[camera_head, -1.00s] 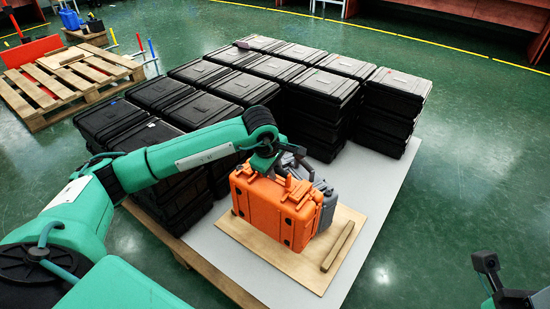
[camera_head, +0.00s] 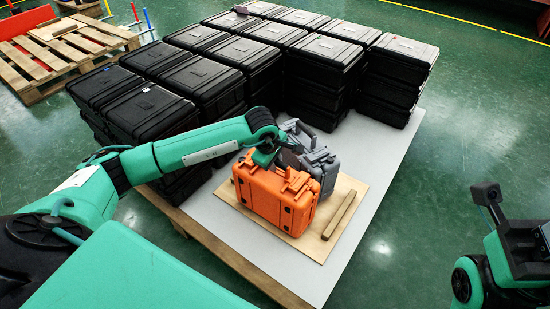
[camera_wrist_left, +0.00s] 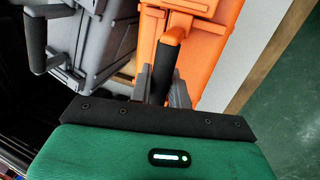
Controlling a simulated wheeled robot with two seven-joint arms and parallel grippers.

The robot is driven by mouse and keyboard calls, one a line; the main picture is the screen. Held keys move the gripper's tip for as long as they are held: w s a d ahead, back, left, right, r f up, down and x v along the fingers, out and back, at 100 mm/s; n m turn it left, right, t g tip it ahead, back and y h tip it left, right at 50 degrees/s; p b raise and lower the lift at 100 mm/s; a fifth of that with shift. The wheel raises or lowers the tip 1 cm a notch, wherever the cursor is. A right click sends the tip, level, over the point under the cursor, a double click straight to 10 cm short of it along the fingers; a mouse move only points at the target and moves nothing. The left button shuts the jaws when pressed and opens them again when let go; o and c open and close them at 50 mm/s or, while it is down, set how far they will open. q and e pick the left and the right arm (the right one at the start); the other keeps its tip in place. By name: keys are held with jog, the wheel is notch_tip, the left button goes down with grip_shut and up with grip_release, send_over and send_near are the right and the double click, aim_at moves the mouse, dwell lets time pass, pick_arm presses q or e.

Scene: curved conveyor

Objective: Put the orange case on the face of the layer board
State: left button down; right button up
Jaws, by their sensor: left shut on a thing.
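The orange case (camera_head: 268,203) stands upright on the thin tan layer board (camera_head: 325,245), near its left part. My left gripper (camera_head: 267,158) is over the top of the case and shut on its handle. I cannot tell whether the case's base presses fully on the board. My right gripper (camera_head: 525,262) is partly in view at the right edge, away from the cases; its fingers do not show clearly.
A grey case (camera_head: 325,168) stands close behind the orange one. A wooden strip (camera_head: 339,215) lies on the board's right side. Stacks of black cases (camera_head: 215,85) fill the back and left of the grey sheet (camera_head: 380,160). The floor to the right is clear.

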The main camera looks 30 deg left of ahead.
pick_arm(q)
jog(key=shift+r, duration=0.1)
jog(key=c, duration=1.3)
grip_release()
